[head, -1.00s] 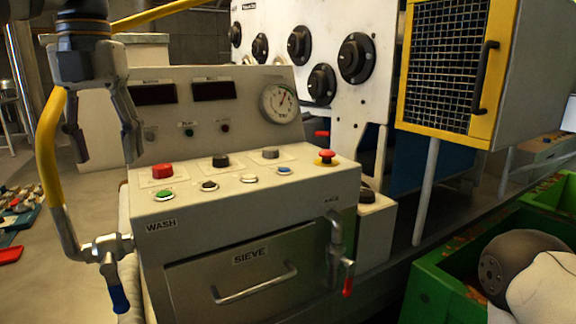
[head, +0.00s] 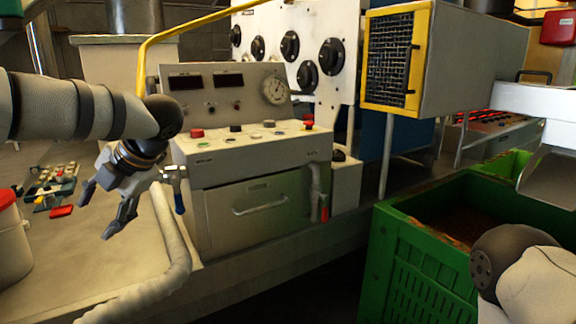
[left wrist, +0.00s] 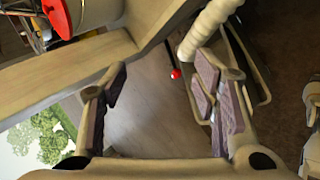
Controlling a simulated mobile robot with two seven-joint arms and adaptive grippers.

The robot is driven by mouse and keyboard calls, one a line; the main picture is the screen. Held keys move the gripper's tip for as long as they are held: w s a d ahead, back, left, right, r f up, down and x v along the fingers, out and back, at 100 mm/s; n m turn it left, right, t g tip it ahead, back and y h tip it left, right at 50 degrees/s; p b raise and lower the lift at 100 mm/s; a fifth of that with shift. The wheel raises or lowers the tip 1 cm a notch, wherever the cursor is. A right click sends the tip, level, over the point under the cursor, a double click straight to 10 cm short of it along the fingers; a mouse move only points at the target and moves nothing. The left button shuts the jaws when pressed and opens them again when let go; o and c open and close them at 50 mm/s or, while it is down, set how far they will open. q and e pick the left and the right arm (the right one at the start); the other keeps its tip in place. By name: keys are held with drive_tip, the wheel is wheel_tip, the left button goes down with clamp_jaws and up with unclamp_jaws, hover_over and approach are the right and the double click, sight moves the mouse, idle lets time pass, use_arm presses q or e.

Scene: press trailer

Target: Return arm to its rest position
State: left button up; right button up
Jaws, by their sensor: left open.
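My left gripper (head: 105,211) is open and empty in the head view, left of the control cabinet and above the pale floor or deck. Its arm comes in from the left edge. In the left wrist view the two fingers (left wrist: 160,95) stand wide apart with nothing between them. The control cabinet (head: 250,170) has a panel with buttons, two dark displays and a round gauge (head: 277,90). A front drawer (head: 232,216) with a bar handle is shut. My right gripper is out of view; part of my right arm shows at the lower right.
A green crate (head: 400,262) with brown contents stands at the right. A yellow-framed mesh box (head: 392,62) is above it. A thick pale hose (head: 172,240) runs beside the cabinet. A red-lidded bucket (head: 12,245) stands at the left edge.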

use_arm(q)
wheel_tip(320, 180, down, 15)
drive_tip(key=w+m+t+y, duration=0.2)
drive_tip(key=m+t, duration=0.3)
drive_tip(key=m, duration=0.7)
drive_tip(key=s+d+f+m+t+h, duration=0.1)
drive_tip(key=s+d+f+m+h, duration=0.25)
drive_tip(key=s+f+m, duration=0.35)
drive_tip(key=s+d+f+m+h, duration=0.2)
drive_tip(key=s+d+f+m, duration=0.25)
drive_tip(key=f, duration=0.55)
drive_tip(key=s+d+f+m+g+h, duration=0.1)
drive_tip(key=s+m+g, duration=0.3)
drive_tip(key=s, duration=1.2)
drive_tip(key=s+d+f+m+g+h, duration=0.2)
drive_tip(key=s+f+m+g+h, duration=0.1)
drive_tip(key=s, duration=1.2)
drive_tip(key=shift+s+f+m+g+h, duration=0.4)
drive_tip(key=shift+f+m+g, duration=0.2)
drive_tip(key=shift+m, duration=0.65)
drive_tip(key=shift+w, duration=0.1)
